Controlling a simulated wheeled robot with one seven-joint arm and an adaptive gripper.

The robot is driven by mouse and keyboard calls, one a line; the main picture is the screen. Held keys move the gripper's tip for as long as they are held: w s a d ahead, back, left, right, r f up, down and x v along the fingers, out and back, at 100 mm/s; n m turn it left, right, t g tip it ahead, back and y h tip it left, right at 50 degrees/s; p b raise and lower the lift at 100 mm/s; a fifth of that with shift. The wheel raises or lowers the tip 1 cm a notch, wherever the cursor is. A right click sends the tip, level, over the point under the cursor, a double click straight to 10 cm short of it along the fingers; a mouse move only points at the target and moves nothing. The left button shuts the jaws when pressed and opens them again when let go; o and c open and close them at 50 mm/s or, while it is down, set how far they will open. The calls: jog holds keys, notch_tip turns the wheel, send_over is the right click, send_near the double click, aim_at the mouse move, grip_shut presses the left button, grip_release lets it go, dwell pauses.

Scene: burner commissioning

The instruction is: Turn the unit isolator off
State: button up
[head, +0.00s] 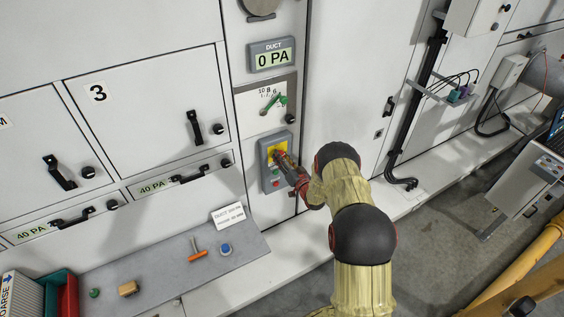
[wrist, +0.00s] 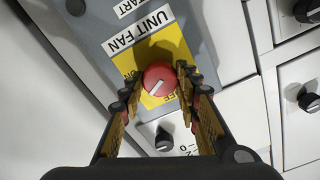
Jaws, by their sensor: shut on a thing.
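The unit isolator is a round red knob (wrist: 157,79) with a white pointer line, set on a yellow plate (wrist: 168,42) of the grey unit fan panel (wrist: 92,20). In the wrist view the line lies diagonally, and the lettering on the plate is partly covered. My gripper (wrist: 160,86) has its two fingers on either side of the knob and is shut on it. In the head view the panel (head: 264,176) is on the narrow wall column, and my gripper (head: 279,160) reaches its yellow plate from the right, hiding most of the knob.
Above the panel are a dial with a green lever (head: 274,102) and a duct display (head: 272,56) reading 0 PA. A grey shelf (head: 160,270) below holds an orange-handled tool (head: 198,254), a blue item (head: 225,249) and a card. Handled doors stand at left.

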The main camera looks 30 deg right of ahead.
jog(key=shift+f+n+b, duration=0.1)
jog(key=shift+n+b, duration=4.75)
jog(key=shift+n, duration=1.55)
jog(key=o, duration=1.2)
jog(key=shift+c, duration=0.2)
jog(key=s, duration=1.2)
jog(key=shift+d, duration=0.15)
